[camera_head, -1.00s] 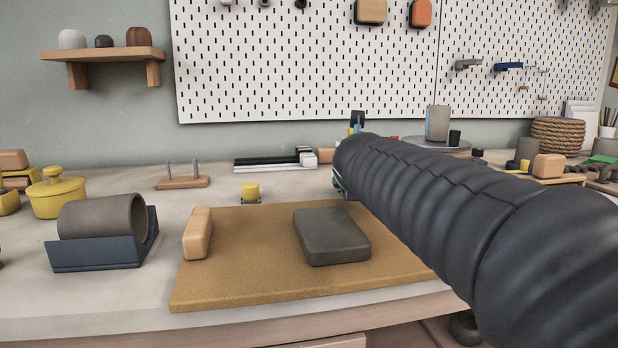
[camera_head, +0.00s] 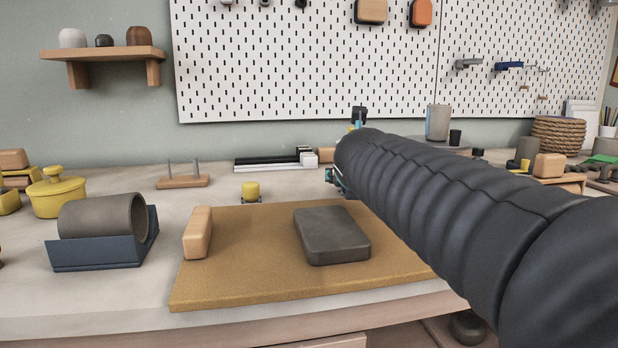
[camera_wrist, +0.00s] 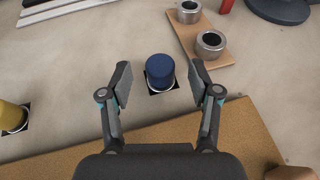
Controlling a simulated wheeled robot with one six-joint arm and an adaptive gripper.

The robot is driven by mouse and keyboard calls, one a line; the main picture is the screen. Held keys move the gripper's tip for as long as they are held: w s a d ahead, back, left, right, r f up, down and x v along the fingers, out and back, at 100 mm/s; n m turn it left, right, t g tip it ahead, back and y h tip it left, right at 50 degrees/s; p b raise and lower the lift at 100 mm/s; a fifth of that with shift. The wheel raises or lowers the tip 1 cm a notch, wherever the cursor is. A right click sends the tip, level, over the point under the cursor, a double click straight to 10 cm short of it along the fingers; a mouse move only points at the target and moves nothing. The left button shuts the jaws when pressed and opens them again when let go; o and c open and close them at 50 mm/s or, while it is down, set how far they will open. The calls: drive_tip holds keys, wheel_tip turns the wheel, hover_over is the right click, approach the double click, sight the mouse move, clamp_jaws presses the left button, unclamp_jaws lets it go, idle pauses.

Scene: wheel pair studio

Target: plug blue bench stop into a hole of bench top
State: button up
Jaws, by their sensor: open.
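The blue bench stop (camera_wrist: 160,72) stands upright on the pale bench top (camera_wrist: 60,65) in the wrist view. A pale ring and a dark square patch show at its base; how deep it sits I cannot tell. My gripper (camera_wrist: 160,76) is open, with one finger on each side of the stop and a visible gap on both sides. In the head view my gripper (camera_head: 338,180) is mostly hidden behind my arm, and the blue stop is hidden too. The bench top (camera_head: 110,290) also shows there.
A yellow stop (camera_head: 250,191) with a similar dark base stands to the left. A tan mat (camera_head: 250,285) holds a grey block (camera_head: 332,236) and a wooden block (camera_head: 198,233). A wooden strip with metal rings (camera_wrist: 199,35) lies close behind the blue stop, to the right.

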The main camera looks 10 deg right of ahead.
drive_tip(key=v, duration=1)
drive_tip(key=shift+s, duration=0.1)
